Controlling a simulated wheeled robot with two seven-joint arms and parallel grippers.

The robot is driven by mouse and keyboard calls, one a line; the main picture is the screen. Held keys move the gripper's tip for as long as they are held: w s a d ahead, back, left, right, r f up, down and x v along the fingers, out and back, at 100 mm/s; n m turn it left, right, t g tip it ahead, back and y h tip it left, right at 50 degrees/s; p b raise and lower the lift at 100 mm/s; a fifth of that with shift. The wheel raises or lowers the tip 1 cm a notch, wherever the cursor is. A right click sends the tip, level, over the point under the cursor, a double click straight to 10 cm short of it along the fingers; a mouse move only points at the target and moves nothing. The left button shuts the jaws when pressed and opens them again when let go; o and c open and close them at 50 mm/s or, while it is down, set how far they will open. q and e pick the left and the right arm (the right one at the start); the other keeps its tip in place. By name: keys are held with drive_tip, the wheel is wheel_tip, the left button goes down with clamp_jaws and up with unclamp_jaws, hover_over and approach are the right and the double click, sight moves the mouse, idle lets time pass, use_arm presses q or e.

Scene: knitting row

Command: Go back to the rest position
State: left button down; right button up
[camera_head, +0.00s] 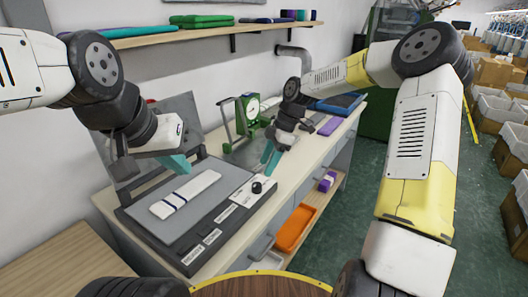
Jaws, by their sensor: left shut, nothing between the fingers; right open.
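My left gripper (176,164) has teal fingers and is shut and empty. It hangs above the far left part of a dark flat machine with a grey plate (171,228) and an open lid. My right gripper (269,160) also has teal fingers and points down over the table, just beyond the machine's right corner. It is open; the gap between its fingers is hard to see. A folded white cloth with dark stripes (186,193) lies flat on the grey plate, apart from both grippers.
Folded blue cloths (338,104) lie at the table's far end. A shelf (150,40) runs above. An orange tray (295,229) sits below the table's edge. Boxes stand on the floor at right.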

drive_tip(key=s+d+r+m+t, duration=0.2)
drive_tip(key=s+r+m, duration=0.4)
drive_tip(key=s, duration=0.3)
drive_tip(key=s+d+r+m+t+h, duration=0.1)
drive_tip(key=s+d+r+m+t, duration=0.1)
drive_tip(key=s+d+r+m, duration=0.2)
drive_tip(key=s+d+r+m+t+h, duration=0.1)
drive_tip(key=s+d+r+m+t, duration=0.2)
drive_tip(key=s+r+m, duration=0.4)
drive_tip(key=shift+s+d+r+m, duration=0.45)
drive_tip(key=shift+s+m, duration=0.75)
drive_tip(key=shift+s, duration=2.25)
drive_tip(key=shift+d+f, duration=0.15)
